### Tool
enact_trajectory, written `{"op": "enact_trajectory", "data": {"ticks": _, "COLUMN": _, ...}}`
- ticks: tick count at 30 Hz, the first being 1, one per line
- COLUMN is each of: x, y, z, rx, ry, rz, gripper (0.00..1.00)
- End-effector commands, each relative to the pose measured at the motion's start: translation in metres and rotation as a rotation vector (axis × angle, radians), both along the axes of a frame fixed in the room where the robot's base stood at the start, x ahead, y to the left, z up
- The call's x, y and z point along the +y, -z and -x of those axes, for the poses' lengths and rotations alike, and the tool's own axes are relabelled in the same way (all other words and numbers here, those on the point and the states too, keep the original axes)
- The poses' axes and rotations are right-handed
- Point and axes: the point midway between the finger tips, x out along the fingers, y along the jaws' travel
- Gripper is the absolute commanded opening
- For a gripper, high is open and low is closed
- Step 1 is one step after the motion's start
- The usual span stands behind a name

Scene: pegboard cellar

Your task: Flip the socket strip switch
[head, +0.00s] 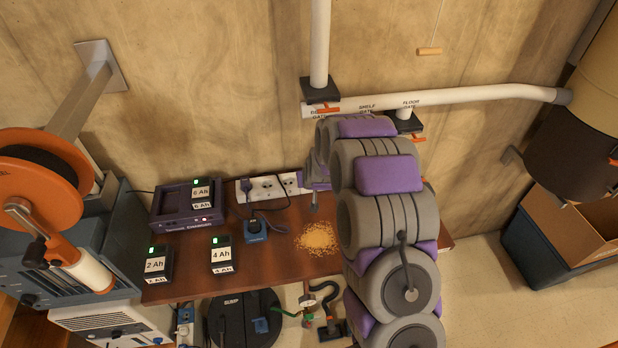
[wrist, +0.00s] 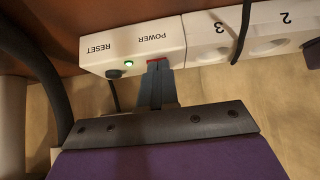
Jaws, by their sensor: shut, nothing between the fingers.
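The socket strip (head: 262,187) is a white bar along the wall at the back of the brown shelf. In the wrist view the strip (wrist: 190,46) shows POWER and RESET labels and round sockets marked 2 and 3. A green light (wrist: 128,63) is lit beside a black reset button (wrist: 112,73). The red power switch (wrist: 155,60) is partly hidden by my gripper (wrist: 157,68). My gripper is shut and empty, its fingertips at the switch; I cannot tell whether they press it. In the head view my arm hides the strip's right end.
The shelf (head: 180,285) holds a charger (head: 186,205), battery packs marked 2 Ah (head: 158,264) and 4 Ah (head: 222,254), a blue plug block (head: 256,231) and a sawdust pile (head: 318,238). Dark cables cross near the strip. White ducting (head: 450,96) runs along the wall above.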

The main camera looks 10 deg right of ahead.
Motion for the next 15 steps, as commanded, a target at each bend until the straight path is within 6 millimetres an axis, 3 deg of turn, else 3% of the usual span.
{"op": "enact_trajectory", "data": {"ticks": 15, "x": 0.0, "y": -0.012, "z": -0.001, "rx": -0.001, "ry": 0.0, "rz": 0.0, "gripper": 0.0}}
